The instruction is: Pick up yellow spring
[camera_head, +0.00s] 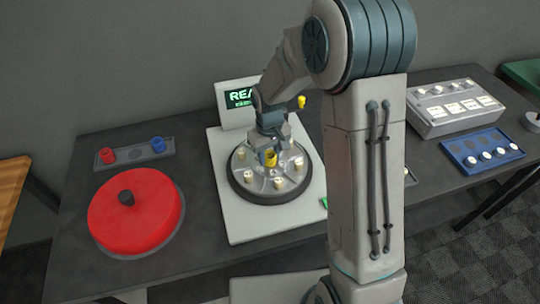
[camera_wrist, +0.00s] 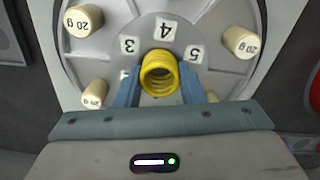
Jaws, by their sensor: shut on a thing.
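The yellow spring (camera_wrist: 160,72) is between the two blue-grey fingers of my gripper (camera_wrist: 165,88) in the wrist view. My gripper (camera_head: 271,150) is shut on it. In the head view the spring (camera_head: 269,158) shows below my wrist, over the round grey dial plate (camera_head: 245,163). I cannot tell whether the spring still touches the plate. The plate has number labels 3, 4 and 5 near the spring in the wrist view. Part of the plate is hidden by my gripper and arm.
Several cream 20 g weights (camera_wrist: 240,42) stand on the plate, close around my gripper. A screen (camera_head: 238,100) is behind it. A red disc (camera_head: 135,215) with a dark knob is at left. A blue tray (camera_head: 480,150) and a grey control box (camera_head: 455,105) are at right.

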